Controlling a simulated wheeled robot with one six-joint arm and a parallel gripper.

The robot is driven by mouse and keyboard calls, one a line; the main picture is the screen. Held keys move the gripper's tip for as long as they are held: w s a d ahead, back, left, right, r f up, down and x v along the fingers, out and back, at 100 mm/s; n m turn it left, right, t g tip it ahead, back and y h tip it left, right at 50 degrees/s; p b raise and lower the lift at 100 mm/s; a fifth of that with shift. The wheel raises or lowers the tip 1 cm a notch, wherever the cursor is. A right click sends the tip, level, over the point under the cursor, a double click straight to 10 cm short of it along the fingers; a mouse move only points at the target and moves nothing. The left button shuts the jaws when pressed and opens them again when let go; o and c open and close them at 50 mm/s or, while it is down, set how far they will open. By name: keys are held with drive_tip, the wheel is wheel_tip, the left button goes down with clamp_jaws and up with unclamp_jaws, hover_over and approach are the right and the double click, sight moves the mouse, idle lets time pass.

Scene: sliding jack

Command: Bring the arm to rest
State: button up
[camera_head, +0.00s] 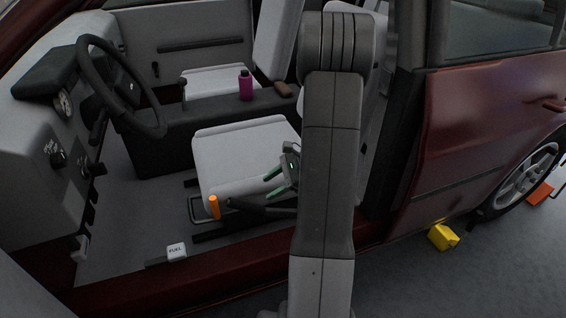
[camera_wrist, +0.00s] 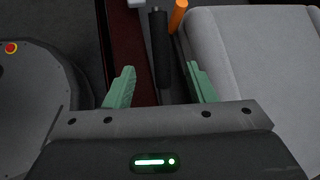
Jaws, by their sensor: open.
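My gripper (camera_head: 275,182) is inside the car's open door space, over the right part of the front seat (camera_head: 225,165). Its two green fingers are apart with nothing between them. In the wrist view the open fingers of my gripper (camera_wrist: 160,88) reach over the gap between the sill and the grey seat (camera_wrist: 250,50). A black lever (camera_wrist: 159,50) stands below and beyond the fingers. My arm runs up the middle of the head view and hides part of the seat and door pillar.
An orange cylinder (camera_head: 214,206) stands at the seat's front corner. A white FUEL-marked switch (camera_head: 176,250) is by the sill. The steering wheel (camera_head: 118,88) is at left. A purple bottle (camera_head: 246,86) stands on the console. The dark red door pillar and a yellow block (camera_head: 443,237) are at right.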

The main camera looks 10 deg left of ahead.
sight(245, 204)
drive_tip(key=b+x, duration=0.4)
drive_tip(key=x, duration=1)
drive_tip(key=shift+f, duration=0.2)
drive_tip(key=shift+s+a+f+h, duration=0.3)
drive_tip(key=shift+f+h, duration=0.1)
drive_tip(key=shift+f, duration=0.15)
drive_tip(key=shift+w, duration=0.1)
drive_tip(key=shift+w+d+r, duration=0.1)
drive_tip(key=shift+d+r, duration=0.05)
drive_tip(key=shift+r, duration=0.25)
drive_tip(key=p+v, duration=0.5)
drive_tip(key=v, duration=1)
drive_tip(key=b+x, duration=0.6)
drive_tip(key=x, duration=1.1)
drive_tip(key=shift+d+f+t+h, duration=0.25)
drive_tip(key=shift+f+t+h, duration=0.05)
drive_tip(key=shift+f+t, duration=0.1)
drive_tip(key=shift+s, duration=0.25)
